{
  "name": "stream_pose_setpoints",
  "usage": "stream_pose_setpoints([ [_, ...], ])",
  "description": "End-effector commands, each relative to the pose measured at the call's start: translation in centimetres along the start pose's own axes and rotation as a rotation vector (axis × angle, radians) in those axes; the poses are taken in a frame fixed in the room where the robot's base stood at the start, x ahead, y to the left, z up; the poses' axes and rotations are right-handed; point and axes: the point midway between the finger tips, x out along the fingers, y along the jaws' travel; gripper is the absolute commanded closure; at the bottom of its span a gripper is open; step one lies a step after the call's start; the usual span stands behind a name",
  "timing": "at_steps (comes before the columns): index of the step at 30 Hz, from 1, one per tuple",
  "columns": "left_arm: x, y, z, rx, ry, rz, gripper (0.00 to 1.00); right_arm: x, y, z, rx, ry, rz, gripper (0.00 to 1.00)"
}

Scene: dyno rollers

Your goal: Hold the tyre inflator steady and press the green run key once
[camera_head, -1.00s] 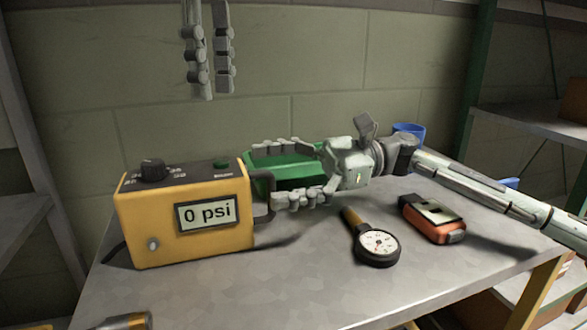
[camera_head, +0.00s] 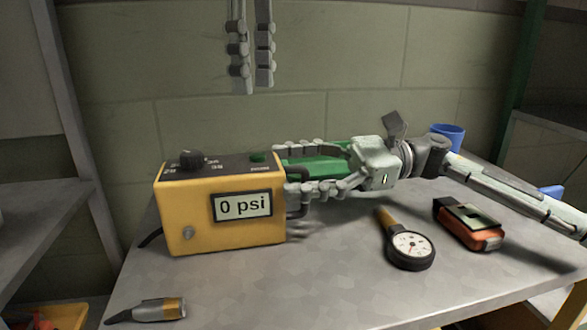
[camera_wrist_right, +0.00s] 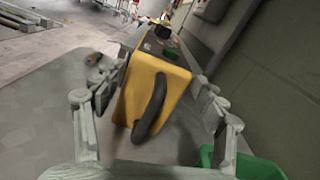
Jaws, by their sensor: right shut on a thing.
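The yellow tyre inflator (camera_head: 200,225) stands upright on the workbench, its display (camera_head: 242,206) reading "0 psi". The green run key (camera_head: 258,157) is on its dark top, at the right. My right gripper (camera_head: 282,172) reaches in from the right and is shut on the inflator's handle end. In the right wrist view, the inflator (camera_wrist_right: 172,78) and its dark handle (camera_wrist_right: 150,112) lie between the fingers. My left gripper (camera_head: 251,88) hangs empty high above and behind the inflator, fingers down with a gap between them.
A green tray (camera_head: 318,168) lies behind the right gripper. A round gauge (camera_head: 410,246), an orange device (camera_head: 468,224) and a blue cup (camera_head: 448,137) are on the right. A grey-orange tool (camera_head: 148,310) lies at front left. The workbench (camera_head: 300,285) is clear at front middle.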

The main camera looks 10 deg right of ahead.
Motion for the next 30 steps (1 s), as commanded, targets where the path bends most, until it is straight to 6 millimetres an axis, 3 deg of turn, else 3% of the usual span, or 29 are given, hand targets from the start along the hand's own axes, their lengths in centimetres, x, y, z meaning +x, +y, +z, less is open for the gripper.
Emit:
stream_pose_setpoints([
  [5,0.0,0.0,0.0,0.0,0.0,0.0,0.68,-0.02,-0.02,-0.01,-0.001,0.0,-0.001,0.89],
  [13,0.0,0.0,0.0,0.0,0.0,0.0,1.0,-0.02,-0.03,-0.01,-0.001,0.001,-0.001,0.89],
  [30,0.0,0.0,0.0,0.0,0.0,0.0,1.0,-0.02,-0.04,0.0,-0.002,0.001,-0.001,0.89],
])
